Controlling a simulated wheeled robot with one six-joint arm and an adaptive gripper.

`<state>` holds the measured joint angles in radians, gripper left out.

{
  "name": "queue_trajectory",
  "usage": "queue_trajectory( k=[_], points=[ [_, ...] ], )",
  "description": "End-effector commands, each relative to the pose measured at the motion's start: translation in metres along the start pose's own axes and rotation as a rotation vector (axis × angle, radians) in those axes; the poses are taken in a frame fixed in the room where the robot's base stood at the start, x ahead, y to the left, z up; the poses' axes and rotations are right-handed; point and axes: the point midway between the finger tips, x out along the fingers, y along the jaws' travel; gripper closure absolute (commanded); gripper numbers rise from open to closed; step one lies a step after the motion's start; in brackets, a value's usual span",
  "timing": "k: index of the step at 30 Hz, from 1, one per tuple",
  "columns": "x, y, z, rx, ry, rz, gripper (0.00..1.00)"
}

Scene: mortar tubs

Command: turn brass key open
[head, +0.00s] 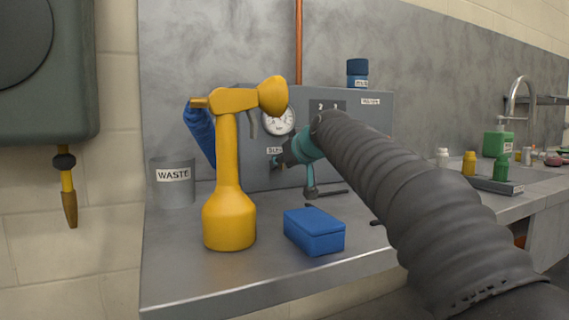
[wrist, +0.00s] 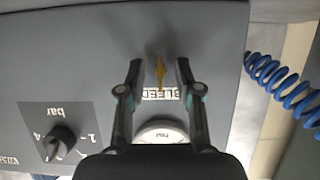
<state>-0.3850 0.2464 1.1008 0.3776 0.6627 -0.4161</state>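The brass key (wrist: 159,72) is a small yellow-brown piece on the face of the grey panel box (wrist: 215,40), beside a white BLEED label (wrist: 161,95). My gripper (wrist: 157,66) is open in the wrist view, with one finger on each side of the key and a gap on both sides. I cannot tell how far the fingertips are from the panel. The key cannot be made out there.
A yellow spray bottle (head: 230,215) and a blue box (head: 314,232) stand on the bench in front of the panel. A grey WASTE bin (head: 171,184) is at the left. A black knob (wrist: 60,142) and a coiled blue hose (wrist: 285,88) show in the wrist view.

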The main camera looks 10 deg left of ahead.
Motion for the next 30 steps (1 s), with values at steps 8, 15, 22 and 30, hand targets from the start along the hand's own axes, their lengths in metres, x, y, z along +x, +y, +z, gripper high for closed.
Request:
queue_trajectory(
  k=[8,15,22,30],
  points=[
    [-0.039,0.001,-0.002,0.001,0.003,0.002,0.66],
    [-0.086,0.001,-0.001,0.0,0.003,0.003,0.66],
    [-0.112,0.001,0.0,0.001,0.001,0.002,0.66],
    [-0.118,0.001,0.0,0.0,0.0,0.002,0.66]
  ],
)
